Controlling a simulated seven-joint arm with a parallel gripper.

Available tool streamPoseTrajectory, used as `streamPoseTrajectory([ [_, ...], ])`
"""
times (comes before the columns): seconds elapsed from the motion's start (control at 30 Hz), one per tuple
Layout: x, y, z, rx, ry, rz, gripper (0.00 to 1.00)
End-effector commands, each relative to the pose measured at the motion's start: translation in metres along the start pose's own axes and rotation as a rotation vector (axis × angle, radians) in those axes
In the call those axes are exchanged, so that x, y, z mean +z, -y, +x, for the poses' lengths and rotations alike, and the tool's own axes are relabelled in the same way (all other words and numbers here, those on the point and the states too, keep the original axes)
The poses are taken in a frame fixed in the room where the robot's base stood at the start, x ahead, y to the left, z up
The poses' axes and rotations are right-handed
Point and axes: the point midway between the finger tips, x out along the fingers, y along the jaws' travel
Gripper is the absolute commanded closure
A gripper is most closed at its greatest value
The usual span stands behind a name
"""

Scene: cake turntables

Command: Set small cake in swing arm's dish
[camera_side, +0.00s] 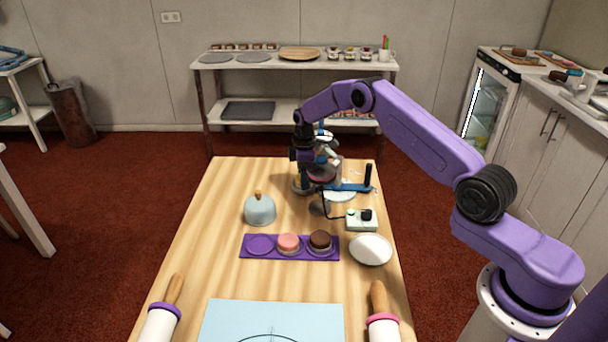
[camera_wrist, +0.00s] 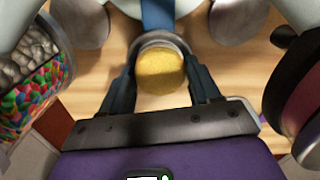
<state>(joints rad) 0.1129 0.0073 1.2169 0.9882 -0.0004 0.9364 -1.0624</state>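The small yellow cake (camera_wrist: 160,70) is between the two dark blue fingers of my gripper (camera_wrist: 162,78) in the wrist view. A grey rim, likely the dish (camera_wrist: 158,37), curves along the cake's far edge. The fingertips are close to the cake's sides; I cannot tell whether they touch it. A blue bar, likely the swing arm (camera_wrist: 157,12), runs up from the rim. In the side view the blue swing arm (camera_side: 350,187) has a black upright post at its right end. My gripper (camera_side: 312,160) is low at its left end, where the cake and dish are hard to make out.
Jars of colourful sweets (camera_wrist: 30,95) and a dark round object with a pink side (camera_wrist: 300,100) flank the gripper closely. In front stand a pale blue dome (camera_side: 260,210), a purple tray (camera_side: 262,254) with two cakes, a control box (camera_side: 361,220) and a white plate (camera_side: 370,250).

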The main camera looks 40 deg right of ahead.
Motion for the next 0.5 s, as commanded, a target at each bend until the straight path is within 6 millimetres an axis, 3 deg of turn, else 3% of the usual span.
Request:
streamPoseTrajectory([
  [0.37, 0.0, 0.0, -0.002, 0.0, 0.0, 0.0, 0.17],
  [0.5, 0.0, -0.001, -0.013, 0.001, -0.001, 0.0, 0.17],
])
